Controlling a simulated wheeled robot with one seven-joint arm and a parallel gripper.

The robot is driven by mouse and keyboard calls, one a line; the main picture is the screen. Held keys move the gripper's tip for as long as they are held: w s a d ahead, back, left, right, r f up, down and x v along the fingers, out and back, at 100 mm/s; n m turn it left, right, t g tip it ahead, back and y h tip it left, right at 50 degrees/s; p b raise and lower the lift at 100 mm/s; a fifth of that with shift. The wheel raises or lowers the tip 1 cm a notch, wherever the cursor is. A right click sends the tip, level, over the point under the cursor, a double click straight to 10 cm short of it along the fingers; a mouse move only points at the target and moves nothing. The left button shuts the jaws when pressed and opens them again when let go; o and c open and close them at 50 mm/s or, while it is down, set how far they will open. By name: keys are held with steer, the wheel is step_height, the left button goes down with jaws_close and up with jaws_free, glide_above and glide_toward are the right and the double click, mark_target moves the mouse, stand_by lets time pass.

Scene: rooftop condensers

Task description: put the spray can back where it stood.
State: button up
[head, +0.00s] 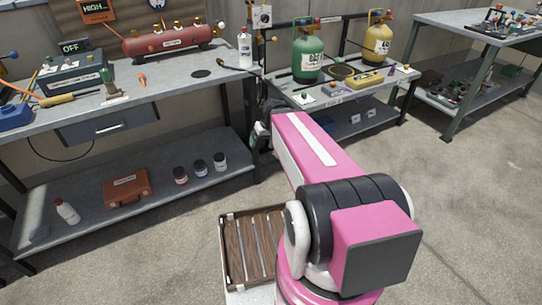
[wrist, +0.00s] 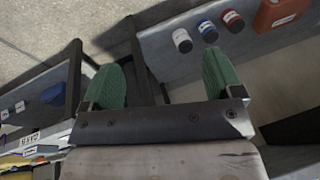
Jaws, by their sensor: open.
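A slim white can (head: 245,48) with a dark label stands upright near the right end of the left workbench's top. It looks like the spray can, but its print is too small to read. A flat dark disc (head: 200,73) lies on the bench to its left. My gripper (head: 260,135) is partly hidden behind my arm, below bench-top height beside the left workbench's right end. In the wrist view my gripper (wrist: 162,80) shows two green fingers spread wide apart with nothing between them. The can does not show clearly in the wrist view.
The left workbench (head: 112,122) holds a red tank (head: 168,42) and tools. Its lower shelf carries jars (head: 200,167), an orange case (head: 127,188) and a white bottle (head: 67,211). Green (head: 308,53) and yellow (head: 377,40) cylinders stand on the middle bench. Floor at right is clear.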

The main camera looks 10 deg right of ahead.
steer(key=s+d+f+m+g+h, duration=0.1)
steer(key=s+d+f+h, duration=0.1)
steer(key=s, duration=0.3)
steer(key=shift+s+f+m+g+h, duration=0.4)
steer(key=shift+f+h, duration=0.1)
steer(key=shift+f, duration=0.1)
stand_by(0.5)
